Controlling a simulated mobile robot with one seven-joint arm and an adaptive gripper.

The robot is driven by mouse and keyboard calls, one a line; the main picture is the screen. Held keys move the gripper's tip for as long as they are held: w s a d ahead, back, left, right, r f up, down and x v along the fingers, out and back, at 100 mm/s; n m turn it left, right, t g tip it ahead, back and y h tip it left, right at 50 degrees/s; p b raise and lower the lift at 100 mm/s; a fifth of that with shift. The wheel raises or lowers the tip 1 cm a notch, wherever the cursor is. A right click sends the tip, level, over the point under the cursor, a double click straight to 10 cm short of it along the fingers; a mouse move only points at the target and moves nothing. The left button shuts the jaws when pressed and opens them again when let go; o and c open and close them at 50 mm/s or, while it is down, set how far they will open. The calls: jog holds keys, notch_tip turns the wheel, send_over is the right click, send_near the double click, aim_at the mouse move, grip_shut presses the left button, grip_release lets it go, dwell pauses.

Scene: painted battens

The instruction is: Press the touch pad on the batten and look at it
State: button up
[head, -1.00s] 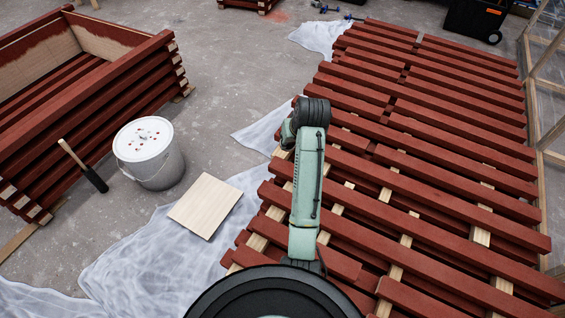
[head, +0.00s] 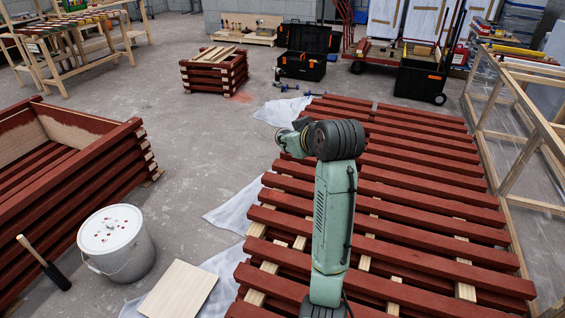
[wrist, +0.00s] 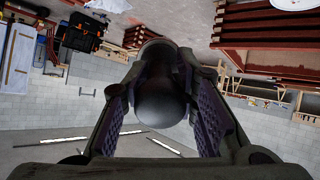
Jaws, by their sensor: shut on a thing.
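In the wrist view my gripper (wrist: 163,80) is shut on a dark grey, smooth, round-ended thing (wrist: 160,103), which I take to be the touch pad. Its pressing face does not show, so I cannot tell whether paint is on it. Red-painted battens (head: 420,180) lie in rows on a rack in the head view. My arm reaches over their left part. The wrist view looks across the room towards a wall, with no batten close to the pad.
A red slatted crate (head: 75,190) is at the left. A glazed wooden frame (head: 530,150) borders the right.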

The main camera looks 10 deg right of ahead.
jog(key=s+r+n+t, duration=0.25)
jog(key=s+r, duration=0.25)
jog(key=r, duration=0.4)
jog(key=s+a+r+n+t, duration=0.1)
jog(key=s+r+n, duration=0.3)
jog(key=r, duration=0.5)
jog(key=s+r+n+t, duration=0.2)
jog(key=s+r, duration=0.4)
jog(key=r, duration=0.3)
jog(key=s+a+r+n+y, duration=0.1)
jog(key=s+a+r+n, duration=0.3)
jog(key=s, duration=0.3)
jog(key=shift+s+a+r+n+t+p, duration=0.2)
jog(key=shift+a+n+t+p, duration=0.25)
jog(key=shift+a+n, duration=0.35)
jog(key=shift+w+m, duration=0.15)
jog(key=shift+m, duration=0.1)
